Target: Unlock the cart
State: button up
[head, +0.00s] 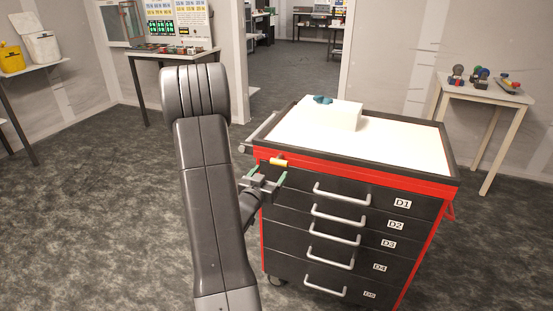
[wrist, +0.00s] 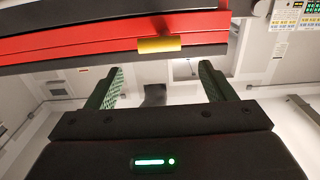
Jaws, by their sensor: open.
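The cart (head: 378,193) is a red and black drawer cabinet with a white top, right of centre in the head view. Its drawers look shut and carry labels D1 to D5. A small yellow-orange lever (head: 277,162) sits at the cart's upper left front corner; it also shows as a yellow bar in the wrist view (wrist: 160,44). My gripper (head: 264,175) is open just below the lever. In the wrist view its green fingers (wrist: 162,82) stand apart, with the lever beyond their tips and nothing held. I cannot tell whether the lever is locked.
A white box (head: 335,115) with a teal item stands on the cart top. A side table (head: 485,92) with small coloured objects is at right. A bench (head: 170,54) and a shelf with a yellow bin (head: 11,60) are at left. Open carpet lies left of the cart.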

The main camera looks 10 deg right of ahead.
aim_at(278, 162)
jog(key=p+x, duration=0.1)
jog(key=x, duration=0.8)
jog(key=c, duration=1)
